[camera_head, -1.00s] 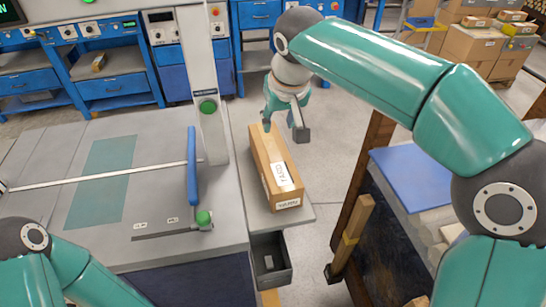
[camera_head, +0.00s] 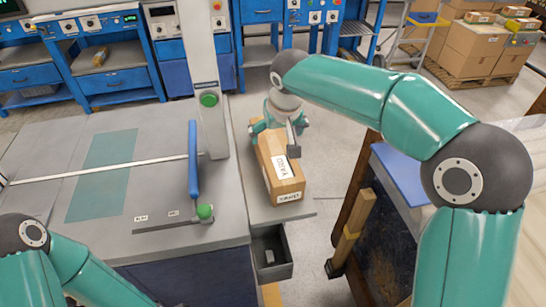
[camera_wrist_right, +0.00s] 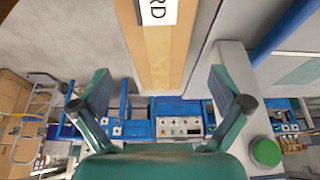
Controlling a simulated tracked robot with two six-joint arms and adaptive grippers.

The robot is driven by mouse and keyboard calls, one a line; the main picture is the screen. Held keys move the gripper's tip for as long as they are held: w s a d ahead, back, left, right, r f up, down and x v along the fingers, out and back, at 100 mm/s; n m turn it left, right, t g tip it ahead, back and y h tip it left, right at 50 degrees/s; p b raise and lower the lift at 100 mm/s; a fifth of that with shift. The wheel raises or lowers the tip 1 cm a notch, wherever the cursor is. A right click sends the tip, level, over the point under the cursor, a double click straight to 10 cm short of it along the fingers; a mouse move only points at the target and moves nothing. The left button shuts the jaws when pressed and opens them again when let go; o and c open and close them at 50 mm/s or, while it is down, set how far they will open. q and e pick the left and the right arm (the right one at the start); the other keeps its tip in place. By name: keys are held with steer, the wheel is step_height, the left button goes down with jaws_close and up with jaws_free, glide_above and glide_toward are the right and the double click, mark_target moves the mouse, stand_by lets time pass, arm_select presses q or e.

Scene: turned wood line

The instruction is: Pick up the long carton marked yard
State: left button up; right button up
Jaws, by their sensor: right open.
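The long brown carton (camera_head: 268,165) lies on a narrow grey side shelf, with a white label that reads YARD. In the right wrist view the carton (camera_wrist_right: 158,62) runs up the middle, its label partly cut off at the top edge. My right gripper (camera_head: 275,138) is open over the carton's far end, its fingers spread wider than the carton. In the right wrist view the fingers of my right gripper (camera_wrist_right: 160,103) stand to either side of the carton's line, with clear gaps. I cannot tell its height above the carton. My left gripper is out of view.
A grey machine table (camera_head: 50,190) with a blue lever (camera_head: 193,160) and a post (camera_head: 212,130) stands left of the carton. A dark bin (camera_head: 272,258) is below the shelf. A wooden post (camera_head: 352,235) and blue panel (camera_head: 412,175) are to the right.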

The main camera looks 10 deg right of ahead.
mark_target(275, 146)
steer(key=shift+x, duration=3.75)
steer(key=shift+r, duration=0.1)
steer(key=c, duration=1.5)
